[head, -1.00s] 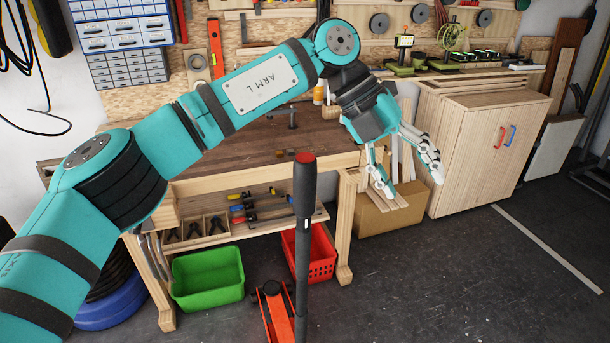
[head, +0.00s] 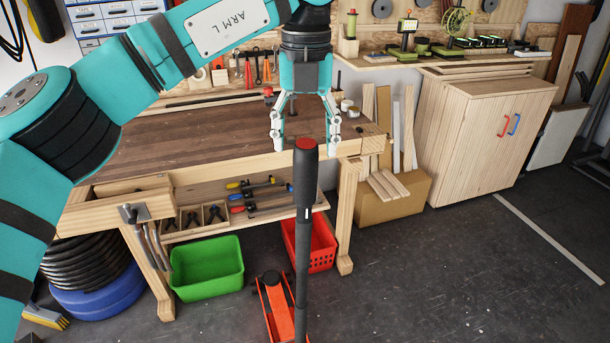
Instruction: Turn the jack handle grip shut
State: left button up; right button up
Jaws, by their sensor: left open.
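The jack handle (head: 303,240) stands upright in the middle of the head view, a dark pole with a black grip (head: 306,180) and a red top cap (head: 306,144). The orange-red floor jack (head: 275,305) is on the floor at its lower end. My left gripper (head: 305,145) points straight down with its fingers spread wide. Its fingertips appear on either side of the grip's top in the picture; I cannot tell how far apart in depth they are. Nothing is held. My right gripper is not in view.
The workbench (head: 200,135) stands behind the handle. Under it are a green bin (head: 207,270) and a red basket (head: 318,250). A wooden cabinet (head: 480,135) stands at right. The floor at right is mostly clear.

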aim_at(305, 174)
pick_arm(q)
notch_tip(305, 174, down, 7)
jog(key=shift+s+f+p, duration=0.1)
jog(key=shift+f+p, duration=0.05)
jog(key=shift+p, duration=0.3)
jog(key=c, duration=1.1)
jog(key=shift+c, duration=0.2)
